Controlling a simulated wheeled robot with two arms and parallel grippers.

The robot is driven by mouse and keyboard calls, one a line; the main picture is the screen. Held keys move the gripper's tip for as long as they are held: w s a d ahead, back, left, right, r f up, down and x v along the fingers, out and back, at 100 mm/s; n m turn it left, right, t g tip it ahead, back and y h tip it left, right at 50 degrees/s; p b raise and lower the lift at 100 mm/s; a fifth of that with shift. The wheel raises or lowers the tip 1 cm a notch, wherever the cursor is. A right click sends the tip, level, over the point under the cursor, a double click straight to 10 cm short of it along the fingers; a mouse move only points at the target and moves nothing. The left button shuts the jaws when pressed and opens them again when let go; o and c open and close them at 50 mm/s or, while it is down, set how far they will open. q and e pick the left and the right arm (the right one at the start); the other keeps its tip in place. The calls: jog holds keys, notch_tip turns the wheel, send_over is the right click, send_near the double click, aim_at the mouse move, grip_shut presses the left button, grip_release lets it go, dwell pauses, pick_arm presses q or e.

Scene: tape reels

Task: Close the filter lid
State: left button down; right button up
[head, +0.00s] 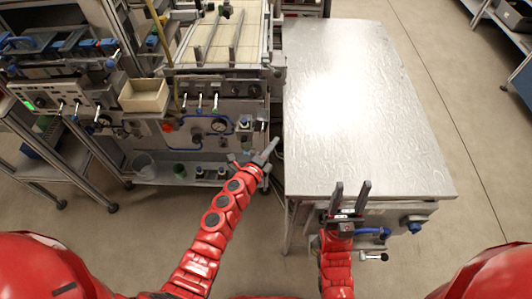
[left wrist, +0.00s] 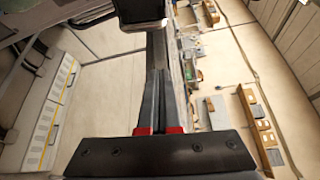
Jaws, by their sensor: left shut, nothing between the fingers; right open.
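The filter unit is probably the machine with a pale ribbed panel (head: 222,45) set in a metal frame at the top of the head view. I cannot tell for sure which part is its lid or how far it stands open. My left gripper (head: 270,148) is shut and empty, in front of the machine's right lower side and left of the metal table. Its closed fingers also show in the left wrist view (left wrist: 158,85). My right gripper (head: 350,188) is open and empty at the table's front edge, its fingers pointing away from me.
The metal-topped table (head: 365,100) is bare, to the right of the machine. A cream box (head: 144,95) sits at the machine's left front, above a panel with a gauge (head: 218,125) and levers. A rack with blue parts (head: 85,43) stands at the left. Floor is free at the right.

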aim_at(261, 124)
pick_arm(q)
jog(key=w+a, duration=0.1)
jog(key=w+a+p, duration=0.1)
jog(key=a, duration=0.1)
jog(key=shift+w+r, duration=0.2)
jog(key=shift+w, duration=0.05)
dwell(0.4)
